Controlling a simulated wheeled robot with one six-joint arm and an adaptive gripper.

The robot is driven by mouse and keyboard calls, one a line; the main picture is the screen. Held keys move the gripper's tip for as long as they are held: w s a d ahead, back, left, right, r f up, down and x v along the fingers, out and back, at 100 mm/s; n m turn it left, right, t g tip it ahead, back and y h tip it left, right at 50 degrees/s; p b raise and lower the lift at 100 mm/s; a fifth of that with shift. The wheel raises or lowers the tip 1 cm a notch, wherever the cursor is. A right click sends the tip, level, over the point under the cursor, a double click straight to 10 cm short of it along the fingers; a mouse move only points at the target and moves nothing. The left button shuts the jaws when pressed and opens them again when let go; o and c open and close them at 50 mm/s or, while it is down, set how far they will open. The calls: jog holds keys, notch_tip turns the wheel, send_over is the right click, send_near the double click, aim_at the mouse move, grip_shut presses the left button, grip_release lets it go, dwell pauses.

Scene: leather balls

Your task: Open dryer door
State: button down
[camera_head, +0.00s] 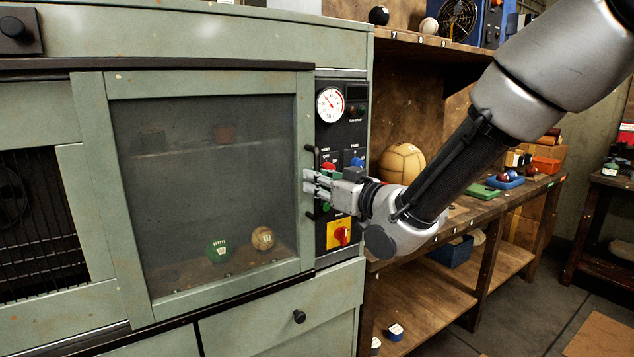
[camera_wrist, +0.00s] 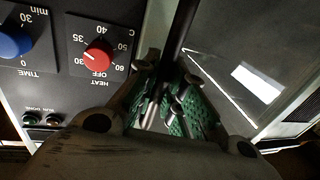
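My gripper (camera_head: 312,182) reaches in from the right at the handle's middle. In the wrist view, my gripper's green-padded fingers (camera_wrist: 167,88) are drawn in on both sides of the bar, which runs between them. The fingers hide the middle of the handle. A green ball (camera_head: 218,250) and a tan ball (camera_head: 263,238) lie behind the window.
The control panel with a dial gauge (camera_head: 330,104), a red heat knob (camera_wrist: 97,57), a blue time knob (camera_wrist: 14,41) and a yellow-backed red switch (camera_head: 341,235) is close to my gripper. A wooden shelf (camera_head: 480,215) stands right of the cabinet. A drawer (camera_head: 270,318) sits below the door.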

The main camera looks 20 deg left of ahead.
aim_at(125, 210)
jog(key=s+a, duration=0.7)
jog(key=s, duration=0.2)
jog(key=s+a, duration=0.8)
jog(key=s, duration=0.1)
jog(key=s+a, duration=0.8)
jog(key=s, duration=0.1)
jog(key=shift+s+a, duration=0.1)
jog(key=c, duration=1.5)
grip_release()
jog(key=v, duration=1.2)
